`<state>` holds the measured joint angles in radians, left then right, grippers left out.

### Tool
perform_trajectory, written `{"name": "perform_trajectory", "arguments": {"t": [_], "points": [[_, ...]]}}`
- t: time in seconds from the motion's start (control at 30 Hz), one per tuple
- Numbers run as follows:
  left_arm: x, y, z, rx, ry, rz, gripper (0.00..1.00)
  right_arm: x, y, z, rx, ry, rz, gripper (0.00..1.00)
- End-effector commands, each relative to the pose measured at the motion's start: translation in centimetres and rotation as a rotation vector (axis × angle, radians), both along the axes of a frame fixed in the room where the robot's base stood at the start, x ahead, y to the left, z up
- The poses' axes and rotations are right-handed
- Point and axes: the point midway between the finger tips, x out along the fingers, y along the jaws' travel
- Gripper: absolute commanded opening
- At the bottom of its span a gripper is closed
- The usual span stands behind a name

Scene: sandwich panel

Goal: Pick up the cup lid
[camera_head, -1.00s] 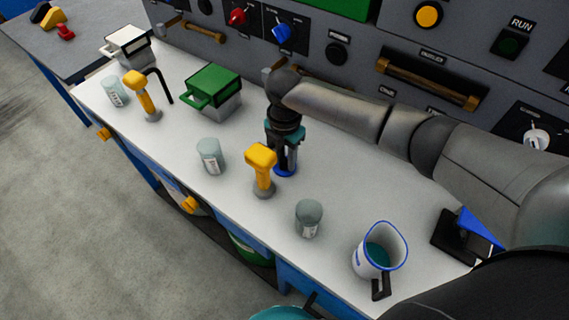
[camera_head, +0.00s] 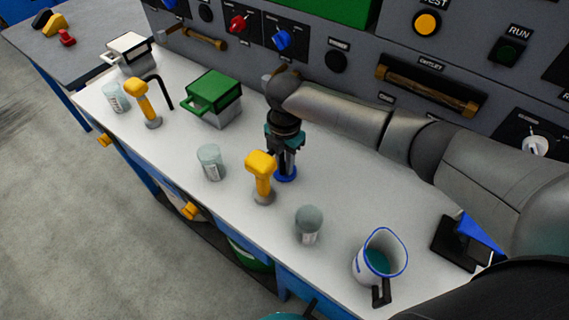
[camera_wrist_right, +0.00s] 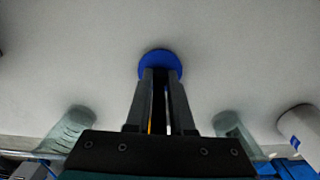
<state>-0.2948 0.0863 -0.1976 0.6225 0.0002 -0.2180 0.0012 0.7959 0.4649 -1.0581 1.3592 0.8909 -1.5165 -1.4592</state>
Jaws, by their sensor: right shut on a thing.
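The cup lid (camera_head: 286,175) is a round blue disc on the white table, below my right gripper (camera_head: 287,168). It also shows in the right wrist view (camera_wrist_right: 160,62), at the fingertips. My right gripper points down and its two fingers are close together, shut on the lid. The fingers hide part of the lid. I cannot tell whether the lid is lifted off the table or still touching it. My left gripper is not in view.
A yellow-handled tool (camera_head: 261,178) stands just left of the lid. Clear cups (camera_head: 210,162) and (camera_head: 308,224) stand nearby on the white table (camera_head: 340,200). A blue-rimmed pitcher (camera_head: 368,262) stands at the front right. A green-lidded box (camera_head: 213,98) stands farther back. The control panel (camera_head: 350,85) rises behind.

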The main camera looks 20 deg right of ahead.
Motion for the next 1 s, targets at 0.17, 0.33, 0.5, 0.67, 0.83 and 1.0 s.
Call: {"name": "perform_trajectory", "arguments": {"t": [0.17, 0.33, 0.5, 0.67, 0.83, 1.0], "points": [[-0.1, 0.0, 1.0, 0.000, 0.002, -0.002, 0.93, 0.1, 0.0, 2.7, 0.002, -0.004, 0.000, 0.00], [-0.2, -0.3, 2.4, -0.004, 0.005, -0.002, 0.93, 0.2, 0.0, 7.3, 0.002, -0.007, 0.001, 0.00], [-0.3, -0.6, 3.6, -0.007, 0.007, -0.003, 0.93, 0.2, 0.0, 12.4, 0.002, -0.007, 0.001, 0.00], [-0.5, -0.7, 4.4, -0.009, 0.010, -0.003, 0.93, 0.1, 0.0, 16.1, 0.002, -0.005, 0.001, 0.00], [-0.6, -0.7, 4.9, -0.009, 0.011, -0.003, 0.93, 0.1, 0.0, 18.5, 0.002, -0.003, -0.001, 0.00], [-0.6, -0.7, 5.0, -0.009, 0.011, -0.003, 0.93, 0.1, 0.0, 19.5, 0.001, -0.002, 0.000, 0.00]]}}
